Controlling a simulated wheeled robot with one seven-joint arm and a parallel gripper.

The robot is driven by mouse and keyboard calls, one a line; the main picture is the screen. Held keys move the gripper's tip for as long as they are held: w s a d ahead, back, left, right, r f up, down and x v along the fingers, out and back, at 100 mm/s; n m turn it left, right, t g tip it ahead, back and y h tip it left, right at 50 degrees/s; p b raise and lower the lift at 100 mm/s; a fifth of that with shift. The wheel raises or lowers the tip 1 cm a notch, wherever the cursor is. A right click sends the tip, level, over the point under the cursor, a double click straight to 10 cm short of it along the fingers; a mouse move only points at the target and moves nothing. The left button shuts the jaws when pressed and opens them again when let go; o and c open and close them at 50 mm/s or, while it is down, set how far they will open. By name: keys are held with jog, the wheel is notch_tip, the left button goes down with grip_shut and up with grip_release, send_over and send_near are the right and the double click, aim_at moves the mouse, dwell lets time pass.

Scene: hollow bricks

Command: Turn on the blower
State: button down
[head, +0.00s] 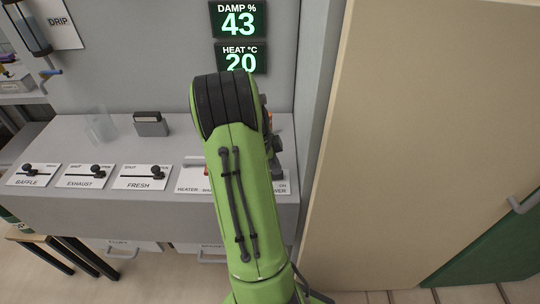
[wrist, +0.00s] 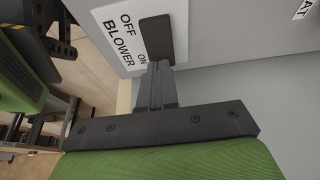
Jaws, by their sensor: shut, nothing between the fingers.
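The blower switch (wrist: 157,38) is a dark rectangular rocker on a white plate (wrist: 112,33) marked OFF, ON and BLOWER in the wrist view. My gripper (wrist: 158,68) is shut and empty. Its fingertips are at the ON end of the switch; I cannot tell whether they touch it or how the rocker is tilted. In the head view only the right end of the blower label (head: 281,188) shows, and my green arm hides the switch and my gripper.
The grey console (head: 150,208) carries baffle (head: 36,175), exhaust (head: 87,176) and fresh (head: 146,176) sliders, with the heater label (head: 188,189) beside my arm. Displays read damp 43 (head: 239,21) and heat 20 (head: 240,59). A beige panel (head: 420,130) stands close on the right.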

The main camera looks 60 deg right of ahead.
jog(key=shift+s+f, duration=0.1)
jog(key=shift+f, duration=0.4)
jog(key=shift+s+d+f+t+y+b, duration=0.25)
jog(key=shift+f+t+b, duration=0.25)
jog(key=shift+b, duration=0.45)
jog(key=shift+a+r, duration=0.2)
jog(key=shift+a, duration=0.05)
jog(key=shift+w+f, duration=0.1)
jog(key=shift+w+a, duration=0.45)
jog(key=shift+w, duration=0.3)
